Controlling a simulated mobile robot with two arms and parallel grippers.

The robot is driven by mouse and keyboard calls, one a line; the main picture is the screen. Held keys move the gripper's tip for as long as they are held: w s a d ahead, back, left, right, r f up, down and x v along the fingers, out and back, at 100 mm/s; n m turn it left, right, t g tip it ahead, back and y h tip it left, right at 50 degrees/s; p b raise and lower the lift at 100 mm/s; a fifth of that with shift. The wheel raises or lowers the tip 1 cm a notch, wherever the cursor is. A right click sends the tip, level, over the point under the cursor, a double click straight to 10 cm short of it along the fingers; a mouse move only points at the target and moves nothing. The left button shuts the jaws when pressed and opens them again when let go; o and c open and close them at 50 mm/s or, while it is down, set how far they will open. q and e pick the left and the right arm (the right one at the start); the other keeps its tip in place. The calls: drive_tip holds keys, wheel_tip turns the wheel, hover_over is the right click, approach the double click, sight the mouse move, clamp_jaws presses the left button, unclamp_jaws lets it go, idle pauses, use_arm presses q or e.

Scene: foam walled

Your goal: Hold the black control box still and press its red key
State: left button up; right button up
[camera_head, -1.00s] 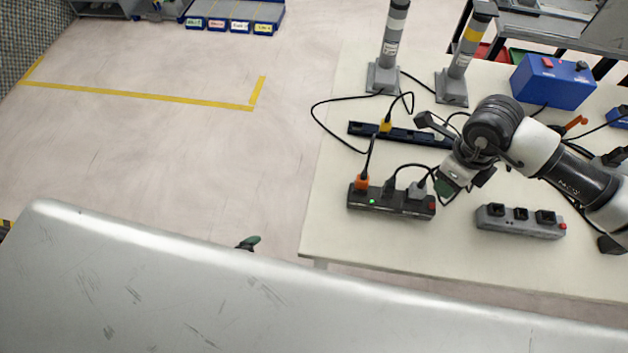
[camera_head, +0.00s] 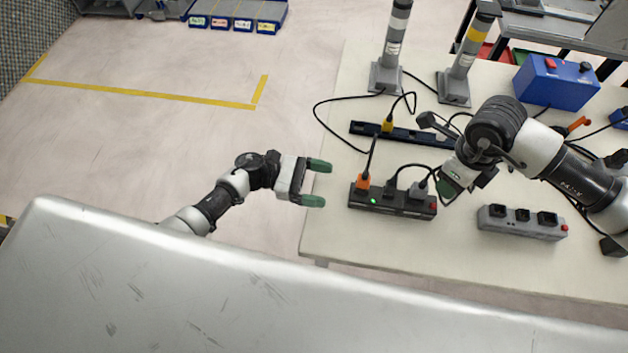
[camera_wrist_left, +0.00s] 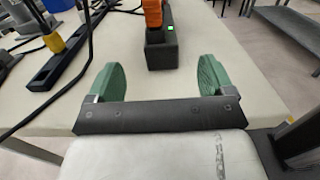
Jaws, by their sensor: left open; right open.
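The black control box (camera_head: 390,203) is a long strip on the near left part of the table, with an orange plug, two other plugs, a lit green lamp and a red key (camera_head: 433,208) at its right end. In the left wrist view the box (camera_wrist_left: 163,57) shows end-on, ahead between my fingers; its red key is hidden there. My left gripper (camera_head: 316,183) is open and empty, just left of the box and apart from it. My right gripper (camera_head: 447,188) is beside the box's right end, near the red key; its fingers are partly hidden by its wrist.
A grey strip (camera_head: 521,222) with a red key lies to the right. A dark blue-black rail (camera_head: 362,129) with a yellow plug lies behind the box. Two grey posts and a blue box (camera_head: 555,82) stand further back. Black cables loop over the table's left side.

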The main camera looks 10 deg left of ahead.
sight(354, 190)
use_arm(q)
drive_tip(key=d, duration=0.9)
drive_tip(key=shift+w+d, duration=0.2)
drive_tip(key=shift+d, duration=0.15)
drive_tip(key=shift+c, duration=0.3)
drive_tip(key=c, duration=1)
drive_tip(key=shift+c, duration=0.3)
use_arm(e)
drive_tip(key=shift+c, duration=0.4)
clamp_jaws()
